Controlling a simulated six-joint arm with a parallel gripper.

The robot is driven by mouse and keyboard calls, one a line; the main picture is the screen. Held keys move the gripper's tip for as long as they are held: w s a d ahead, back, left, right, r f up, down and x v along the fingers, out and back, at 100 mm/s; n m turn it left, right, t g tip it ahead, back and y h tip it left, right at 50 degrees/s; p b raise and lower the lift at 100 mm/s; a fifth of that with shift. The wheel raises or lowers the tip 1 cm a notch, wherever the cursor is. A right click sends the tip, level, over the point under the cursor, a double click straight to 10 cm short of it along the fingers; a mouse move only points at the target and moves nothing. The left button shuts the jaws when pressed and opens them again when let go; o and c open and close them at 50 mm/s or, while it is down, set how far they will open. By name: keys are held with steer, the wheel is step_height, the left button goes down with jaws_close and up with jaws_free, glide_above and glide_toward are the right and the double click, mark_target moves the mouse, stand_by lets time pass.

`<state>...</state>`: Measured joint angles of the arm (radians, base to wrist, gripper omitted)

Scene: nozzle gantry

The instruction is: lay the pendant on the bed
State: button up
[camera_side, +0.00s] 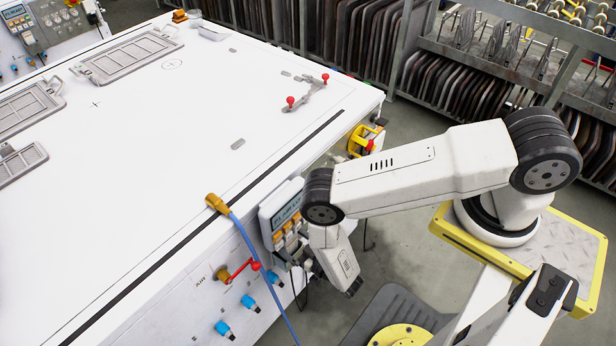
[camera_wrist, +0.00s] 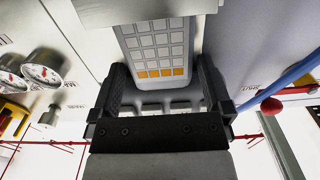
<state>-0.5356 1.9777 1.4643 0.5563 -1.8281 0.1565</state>
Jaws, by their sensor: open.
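The pendant (camera_side: 280,205) is a pale grey handheld box with a dark display and orange keys. It hangs upright on the front side of the white machine, below the edge of the bed (camera_side: 180,130). In the wrist view the pendant's keypad (camera_wrist: 155,45) shows white keys and a row of orange ones. My gripper (camera_wrist: 160,92) is open, its two dark fingers standing to the left and right of the pendant's lower part. I cannot tell whether they touch it. In the side view my wrist partly hides the gripper.
A blue hose with a brass fitting (camera_side: 216,203) hangs over the bed's front edge beside the pendant. A red-handled valve (camera_side: 240,270) and blue connectors sit below. Clamps and vents (camera_side: 130,55) lie toward the back and left; the bed's middle is clear.

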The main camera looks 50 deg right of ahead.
mark_target(286, 232)
steer(key=c, duration=1.3)
steer(key=shift+r, duration=0.1)
steer(key=shift+r, duration=4.4)
steer(key=shift+s, duration=0.2)
